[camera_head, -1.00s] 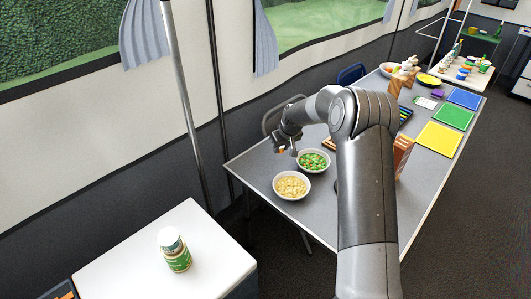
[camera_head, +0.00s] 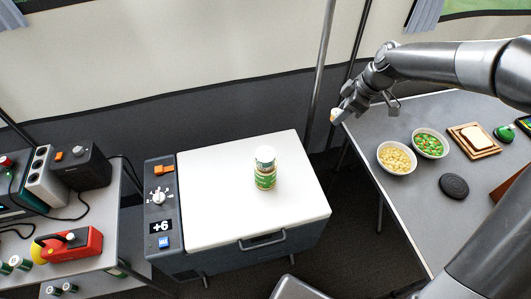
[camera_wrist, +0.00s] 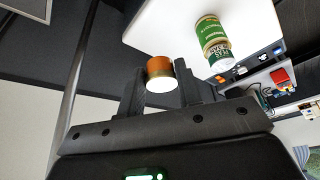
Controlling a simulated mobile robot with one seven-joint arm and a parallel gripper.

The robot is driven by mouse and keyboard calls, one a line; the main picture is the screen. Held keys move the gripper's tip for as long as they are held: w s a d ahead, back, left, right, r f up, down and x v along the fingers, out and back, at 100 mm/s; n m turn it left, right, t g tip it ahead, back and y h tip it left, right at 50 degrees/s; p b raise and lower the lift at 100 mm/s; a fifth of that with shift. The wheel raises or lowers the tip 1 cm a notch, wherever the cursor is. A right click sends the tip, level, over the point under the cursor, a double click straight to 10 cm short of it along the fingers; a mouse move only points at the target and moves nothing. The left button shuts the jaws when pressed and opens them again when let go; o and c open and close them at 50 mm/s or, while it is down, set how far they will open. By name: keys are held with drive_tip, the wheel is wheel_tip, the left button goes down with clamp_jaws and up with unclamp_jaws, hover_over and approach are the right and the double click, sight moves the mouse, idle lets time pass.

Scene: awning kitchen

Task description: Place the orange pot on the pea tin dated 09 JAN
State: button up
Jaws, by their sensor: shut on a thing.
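The orange pot (camera_wrist: 159,65) is between the two fingers of my gripper (camera_wrist: 160,78), its white end facing the wrist camera. In the head view my gripper (camera_head: 341,113) holds the pot (camera_head: 334,116) in the air near the left corner of the long table. A green tin (camera_head: 265,180) stands on a white cool-box lid, left of my gripper. A white-topped piece (camera_head: 265,156) is on top of it.
The white lid (camera_head: 220,215) is bare around the stack. More green tins (camera_head: 20,262) stand on the left table by a red device (camera_head: 75,245). On the long table are a chickpea bowl (camera_head: 397,158), a vegetable bowl (camera_head: 430,143) and bread on a board (camera_head: 473,139).

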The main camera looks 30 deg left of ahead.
drive_tip(key=s+a+r+n+g+h, duration=0.1)
drive_tip(key=s+a+r+n, duration=0.15)
drive_tip(key=s, duration=0.35)
drive_tip(key=s+a+r+n+g, duration=0.1)
drive_tip(key=s+n, duration=0.3)
drive_tip(key=s, duration=0.2)
approach(264, 154)
drive_tip(key=shift+s+a+f, duration=0.55)
drive_tip(key=shift+a+f, duration=0.4)
drive_tip(key=shift+f, duration=1.9)
drive_tip(key=o, duration=1)
drive_tip(key=shift+f, duration=0.1)
drive_tip(key=shift+c, duration=0.2)
